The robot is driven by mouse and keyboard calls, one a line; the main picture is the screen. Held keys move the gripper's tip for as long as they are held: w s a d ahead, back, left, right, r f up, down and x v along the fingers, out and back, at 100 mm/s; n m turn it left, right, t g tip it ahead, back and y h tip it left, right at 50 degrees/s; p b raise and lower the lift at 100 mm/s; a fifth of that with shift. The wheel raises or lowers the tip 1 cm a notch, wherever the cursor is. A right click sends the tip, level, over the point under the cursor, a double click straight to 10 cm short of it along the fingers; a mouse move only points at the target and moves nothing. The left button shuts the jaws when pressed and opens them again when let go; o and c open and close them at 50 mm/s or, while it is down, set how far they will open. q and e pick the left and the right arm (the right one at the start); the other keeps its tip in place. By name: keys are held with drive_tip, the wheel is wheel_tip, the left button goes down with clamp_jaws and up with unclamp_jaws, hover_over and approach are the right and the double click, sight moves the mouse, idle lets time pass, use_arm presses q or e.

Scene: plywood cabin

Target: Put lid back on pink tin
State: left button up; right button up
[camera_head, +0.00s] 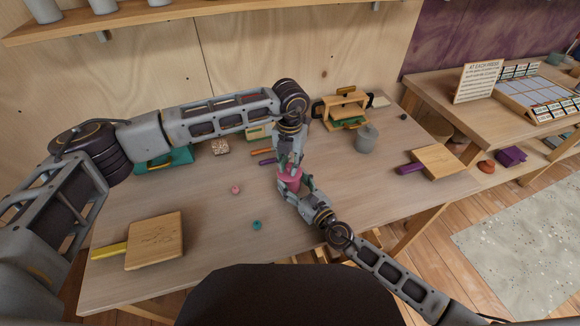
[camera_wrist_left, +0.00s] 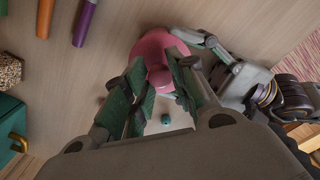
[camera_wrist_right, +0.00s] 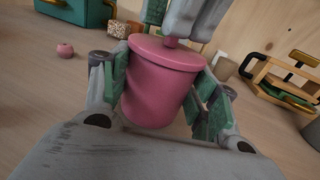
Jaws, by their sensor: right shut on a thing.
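The pink tin (camera_wrist_right: 155,95) stands upright on the table, with the pink lid (camera_wrist_right: 160,52) resting on its top. The lid's small knob (camera_wrist_left: 158,76) shows in the left wrist view. My right gripper (camera_wrist_right: 160,105) is shut around the tin's sides; it also shows in the head view (camera_head: 296,190). My left gripper (camera_wrist_left: 160,85) is just above the lid, its fingers apart on either side of the knob. In the head view, the arms partly hide the tin (camera_head: 289,178) and my left gripper (camera_head: 287,162).
A small pink item (camera_head: 235,189) and a teal one (camera_head: 256,225) lie on the table left of the tin. A grey lidded canister (camera_head: 366,140) and a wooden press (camera_head: 345,112) stand behind right. Wooden boards (camera_head: 155,242) (camera_head: 438,160) lie on both sides. The front table is mostly clear.

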use_arm(q)
drive_tip(key=shift+d+r, duration=0.1)
drive_tip(key=shift+r, duration=0.85)
use_arm(e)
drive_tip(key=shift+d, duration=0.1)
use_arm(q)
drive_tip(key=shift+c, duration=0.4)
drive_tip(key=shift+c, duration=0.8)
drive_tip(key=shift+f, duration=0.35)
drive_tip(key=shift+r, duration=2.05)
use_arm(e)
drive_tip(key=o, duration=1.5)
drive_tip(key=shift+f, duration=0.1)
